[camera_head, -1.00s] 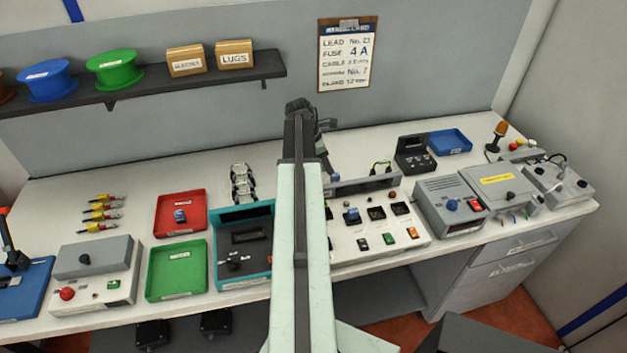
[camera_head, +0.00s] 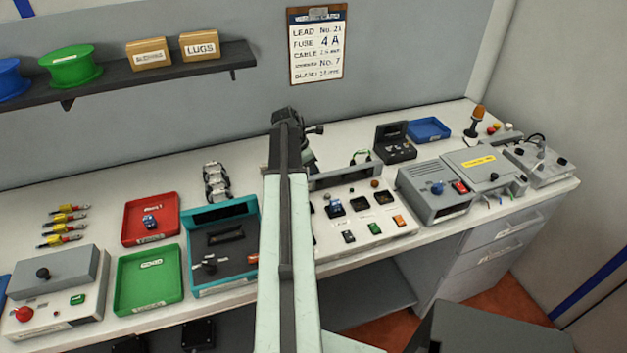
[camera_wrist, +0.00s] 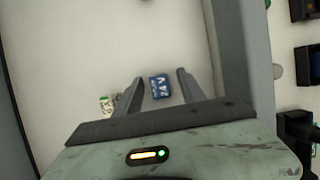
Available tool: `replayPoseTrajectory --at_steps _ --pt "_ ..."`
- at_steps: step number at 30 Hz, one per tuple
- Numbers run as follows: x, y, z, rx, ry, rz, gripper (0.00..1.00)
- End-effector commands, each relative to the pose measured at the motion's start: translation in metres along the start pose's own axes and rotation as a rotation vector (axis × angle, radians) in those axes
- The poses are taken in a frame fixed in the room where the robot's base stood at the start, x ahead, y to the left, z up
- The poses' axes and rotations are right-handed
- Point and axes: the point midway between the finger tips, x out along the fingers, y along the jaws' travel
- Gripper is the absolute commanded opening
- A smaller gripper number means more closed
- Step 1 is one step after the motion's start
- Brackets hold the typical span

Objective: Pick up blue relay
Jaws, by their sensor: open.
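A blue relay (camera_wrist: 160,88) labelled "24 V" lies on a white surface in the wrist view. My gripper (camera_wrist: 159,77) is open, with one finger on each side of the relay and a visible gap to each. In the head view my arm hides the gripper's fingers and the spot below them. Another blue relay (camera_head: 150,222) lies in the red tray (camera_head: 133,239). A further blue piece (camera_head: 334,207) sits in a socket on the white panel (camera_head: 375,235).
A grey rail (camera_wrist: 243,50) stands close on the right. The teal-framed unit (camera_head: 222,215) and green tray (camera_head: 149,279) are left of my arm. The bench behind is mostly clear.

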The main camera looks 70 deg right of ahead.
Motion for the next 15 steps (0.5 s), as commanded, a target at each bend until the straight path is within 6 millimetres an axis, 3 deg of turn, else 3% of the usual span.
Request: replayPoseTrajectory --at_steps 4,9,15 --pt "-0.0022 0.0000 0.0005 0.000 0.000 0.000 0.45" --pt "-0.0024 0.0001 0.0003 -0.001 0.000 0.000 0.00" --pt "-0.0024 0.0001 0.0001 -0.001 0.000 0.000 0.00"
